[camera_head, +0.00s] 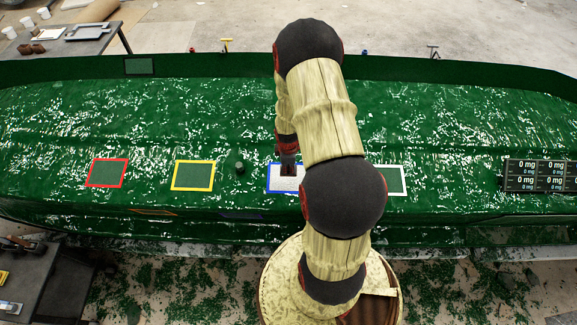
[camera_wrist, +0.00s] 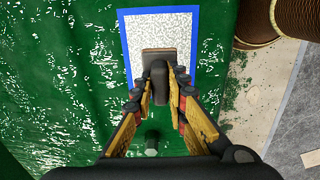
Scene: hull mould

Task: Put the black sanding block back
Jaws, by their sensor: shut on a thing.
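My gripper (camera_wrist: 162,92) is shut on the black handle (camera_wrist: 160,72) of the sanding block, whose brownish flat base (camera_wrist: 150,53) shows beyond it in the wrist view. The block is over the white speckled patch inside the blue frame (camera_wrist: 192,30); I cannot tell whether its base touches the patch. In the head view my gripper (camera_head: 288,166) points down at this blue-framed patch (camera_head: 281,186) on the green hull mould (camera_head: 130,130). The block itself cannot be made out there.
Red-framed (camera_head: 106,173), yellow-framed (camera_head: 193,175) and white-framed (camera_head: 393,181) green patches lie along the mould. A dark green knob (camera_head: 240,167) stands up between. A display board (camera_head: 540,175) is at right. Tables with items stand at lower left (camera_head: 62,287) and upper left (camera_head: 85,45).

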